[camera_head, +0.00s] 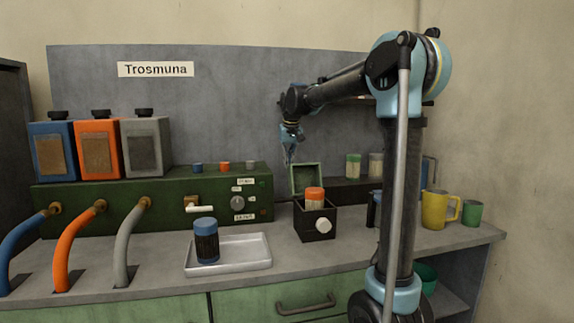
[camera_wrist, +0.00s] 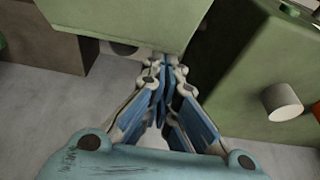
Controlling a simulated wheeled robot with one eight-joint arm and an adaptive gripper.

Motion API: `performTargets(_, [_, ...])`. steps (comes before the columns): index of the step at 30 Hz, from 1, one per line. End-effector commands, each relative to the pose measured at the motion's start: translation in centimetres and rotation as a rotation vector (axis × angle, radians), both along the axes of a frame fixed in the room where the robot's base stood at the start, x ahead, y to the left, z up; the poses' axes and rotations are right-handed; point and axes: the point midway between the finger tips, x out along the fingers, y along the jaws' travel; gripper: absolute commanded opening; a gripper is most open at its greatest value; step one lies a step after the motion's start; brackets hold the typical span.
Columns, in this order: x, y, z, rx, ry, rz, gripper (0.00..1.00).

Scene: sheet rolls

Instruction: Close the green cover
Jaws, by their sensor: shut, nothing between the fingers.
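The green cover (camera_head: 306,178) stands raised, open, at the back of a small dark box (camera_head: 315,221) on the bench. A container with an orange cap (camera_head: 315,194) stands in the box, its top above the rim. My gripper (camera_head: 289,158) is shut and empty, pointing down just above and left of the cover's upper edge. In the wrist view my gripper (camera_wrist: 165,65) has its fingertips together at the edge of a pale green panel (camera_wrist: 140,18), which looks like the cover. I cannot tell whether they touch it.
A green machine (camera_head: 110,209) with a control panel stands behind and left of the box. A white tray (camera_head: 245,258) holding a blue-capped jar (camera_head: 206,243) is in front. A yellow mug (camera_head: 434,211) and a green cup (camera_head: 472,213) stand to the right.

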Motion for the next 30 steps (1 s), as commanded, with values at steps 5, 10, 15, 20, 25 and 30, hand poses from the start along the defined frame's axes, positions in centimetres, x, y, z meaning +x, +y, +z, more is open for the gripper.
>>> performTargets(5, [-0.1,0.0,0.0,0.000,0.000,0.000,0.00])
performTargets(10, [-0.1,0.0,0.0,0.000,-0.001,0.000,0.00])
performTargets(15, [-0.2,-0.1,0.2,0.004,-0.014,0.000,0.00])
performTargets(20, [-0.4,-0.2,0.6,0.012,-0.044,0.001,0.00])
performTargets(25, [-0.5,-0.2,0.8,0.017,-0.062,0.001,0.00])
performTargets(30, [-0.7,-0.1,1.1,0.024,-0.089,0.003,0.00])
